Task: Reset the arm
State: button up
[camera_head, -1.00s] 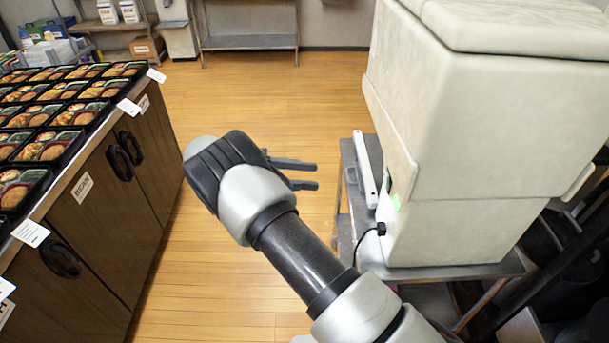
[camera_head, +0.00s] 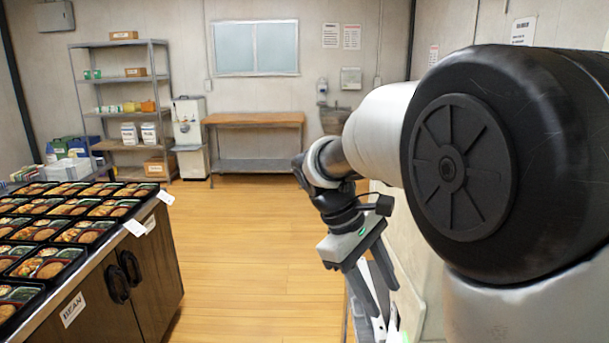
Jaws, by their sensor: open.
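My arm is raised and folded at the right of the head view, with a large black and grey joint close to the camera. My gripper (camera_head: 378,297) hangs below the wrist, right of centre, with its fingers pointing down. The fingers are apart and I see nothing held between them. The gripper is in front of the pale machine (camera_head: 432,268), which my arm mostly hides.
A counter (camera_head: 152,262) at the left carries several rows of black bento trays (camera_head: 68,210). A shelf rack (camera_head: 118,108), a white dispenser (camera_head: 189,125) and a wooden-topped bench (camera_head: 253,119) stand at the back wall. The wooden floor (camera_head: 245,235) between is clear.

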jog(key=s+r+m+t+y, duration=0.2)
jog(key=s+m+t+y, duration=0.15)
jog(key=s, duration=0.45)
jog(key=s+r+m+t+y, duration=0.25)
jog(key=s+m, duration=0.25)
jog(key=s, duration=0.3)
notch_tip(320, 180, up, 12)
jog(key=p, duration=1.2)
jog(key=shift+w+d+t+h+p, duration=0.15)
jog(key=shift+d+t+h+p, duration=0.1)
jog(key=shift+t+h+p, duration=0.1)
